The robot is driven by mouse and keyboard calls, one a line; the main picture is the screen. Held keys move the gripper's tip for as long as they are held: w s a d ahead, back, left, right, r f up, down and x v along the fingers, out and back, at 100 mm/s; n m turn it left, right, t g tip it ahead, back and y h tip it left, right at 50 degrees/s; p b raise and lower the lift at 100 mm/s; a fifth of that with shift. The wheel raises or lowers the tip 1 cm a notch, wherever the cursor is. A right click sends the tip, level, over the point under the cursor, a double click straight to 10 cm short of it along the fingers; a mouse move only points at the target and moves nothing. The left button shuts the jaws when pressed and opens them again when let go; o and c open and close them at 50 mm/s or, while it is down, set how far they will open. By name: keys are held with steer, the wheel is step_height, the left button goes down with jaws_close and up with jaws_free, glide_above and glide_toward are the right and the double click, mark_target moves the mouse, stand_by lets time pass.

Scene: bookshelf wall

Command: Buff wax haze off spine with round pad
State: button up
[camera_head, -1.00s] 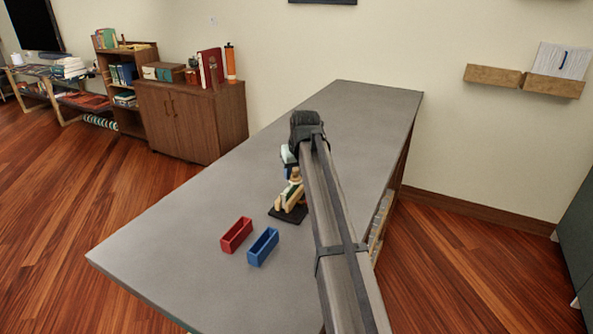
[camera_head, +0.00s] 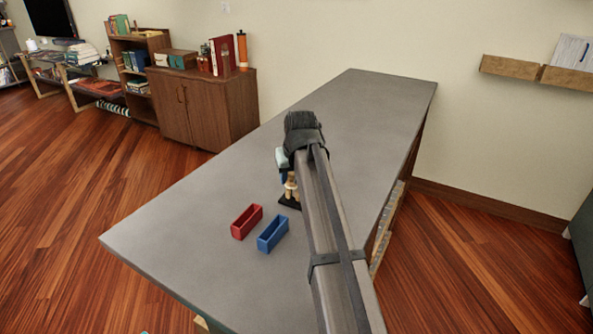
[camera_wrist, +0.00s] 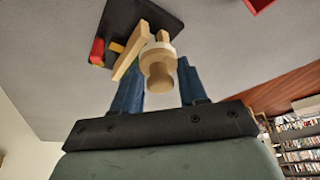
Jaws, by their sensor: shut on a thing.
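My gripper (camera_wrist: 159,80) shows in the wrist view with two blue fingers, one on each side of a round pad (camera_wrist: 158,68) with a turned wooden knob and a pale band. The gripper is shut on this pad. Beyond it lies a dark board (camera_wrist: 165,17) bearing a wooden bar (camera_wrist: 131,50) and a small red piece (camera_wrist: 97,50) with a yellow bit beside it. The pad hides part of the board. In the head view my arm covers most of the board (camera_head: 288,202). I cannot make out the book spine or any haze.
A red open bin (camera_head: 246,222) and a blue open bin (camera_head: 272,234) stand on the grey table (camera_head: 190,235) left of my arm. The table's far end is clear. A wooden cabinet (camera_head: 205,110) stands behind to the left.

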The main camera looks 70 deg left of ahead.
steer(key=shift+w+r, duration=0.1)
steer(key=shift+r, duration=4.05)
